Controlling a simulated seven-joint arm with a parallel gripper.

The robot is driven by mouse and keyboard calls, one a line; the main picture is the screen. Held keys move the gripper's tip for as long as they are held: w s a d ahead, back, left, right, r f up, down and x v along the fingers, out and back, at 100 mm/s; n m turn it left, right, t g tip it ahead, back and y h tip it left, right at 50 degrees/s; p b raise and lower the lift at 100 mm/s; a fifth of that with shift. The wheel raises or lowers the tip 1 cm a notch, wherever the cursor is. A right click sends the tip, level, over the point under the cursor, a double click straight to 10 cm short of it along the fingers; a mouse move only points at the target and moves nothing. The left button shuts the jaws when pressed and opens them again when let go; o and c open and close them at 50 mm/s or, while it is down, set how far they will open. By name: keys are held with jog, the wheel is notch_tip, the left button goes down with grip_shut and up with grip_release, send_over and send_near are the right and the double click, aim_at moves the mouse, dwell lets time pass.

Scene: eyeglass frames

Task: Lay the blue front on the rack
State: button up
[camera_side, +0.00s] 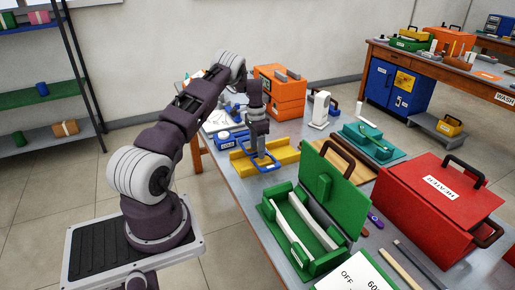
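A blue front (270,170), a thin blue outline, shows just under my gripper (261,160), over the middle of a yellow piece (285,156) that looks like the rack. My gripper points down at the blue front, and its fingertips seem to meet it. The fingers are too small to tell whether they are shut on it. I cannot tell whether the blue front touches the yellow piece. My gripper hides part of both.
An open green case (273,213) with white strips stands nearer on the grey table. A red box (425,215) is at the right, a teal case (372,140) and white device (320,108) behind.

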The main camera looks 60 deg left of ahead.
jog(key=r, duration=0.7)
jog(key=shift+a, duration=0.25)
jog(key=w+d+r+t, duration=0.2)
jog(key=w+d+r, duration=0.1)
jog(key=d+r, duration=1.2)
jog(key=s+d+r, duration=0.5)
jog(key=d+r, duration=0.6)
jog(key=s+d+r+t, duration=0.2)
jog(key=s+d+r, duration=0.1)
jog(key=s+d, duration=0.75)
jog(key=s+d+f+t, duration=0.1)
jog(key=s+d+f, duration=0.2)
jog(key=s, duration=0.8)
jog(key=shift+s+d+f+t+y, duration=0.2)
jog(key=shift+d+t+y, duration=0.15)
jog(key=shift+d, duration=0.6)
